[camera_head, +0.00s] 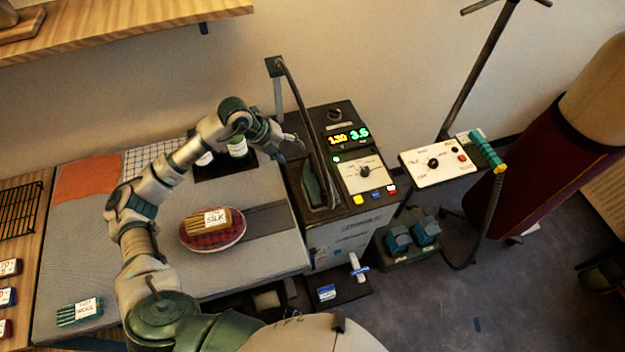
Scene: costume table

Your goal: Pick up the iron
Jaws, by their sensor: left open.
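A dark, greenish shape that looks like the iron (313,187) sits in the recess on the left side of the black-topped steam station (345,120). A dark hose runs down beside it from a post, and its outline is hard to make out against the dark top. My left gripper (293,147) is open and empty, just above and left of the iron, near the station's left edge. It appears apart from the iron, though the exact gap cannot be told. My right gripper is not in view.
The station has lit digits, a dial and coloured buttons. The grey ironing board (100,235) carries a plaid cushion (213,241) with a silk-labelled bundle, an orange cloth (88,180) and a wool-labelled bundle (80,311). A garment steamer panel (440,163) stands right.

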